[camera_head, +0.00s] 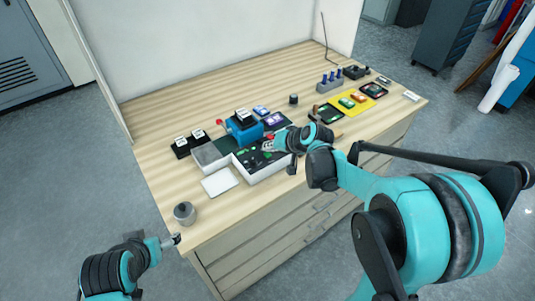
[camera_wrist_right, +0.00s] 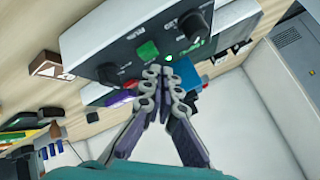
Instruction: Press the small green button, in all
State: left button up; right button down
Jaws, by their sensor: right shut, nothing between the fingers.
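A white control box with a dark panel (camera_head: 248,160) stands near the front of the table. In the right wrist view the panel (camera_wrist_right: 120,45) fills the top, with a green square button (camera_wrist_right: 147,51), black knobs and white lettering. Another small green patch (camera_wrist_right: 196,44) shows to its right. My right gripper (camera_head: 268,146) is over the box panel; in the right wrist view its closed, empty fingertips (camera_wrist_right: 164,72) are just below and right of the green square. I cannot tell whether they touch the panel. My left gripper (camera_head: 172,241) is low at the table's left front corner, away from the box.
A blue machine (camera_head: 243,131) stands behind the box. A white card (camera_head: 220,182) and a grey lidded pot (camera_head: 185,212) are on the left. A yellow mat (camera_head: 345,104) with small coloured items lies on the right. The left rear of the table is clear.

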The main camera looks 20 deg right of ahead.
jog(key=shift+f+b, duration=0.35)
jog(key=shift+f, duration=0.1)
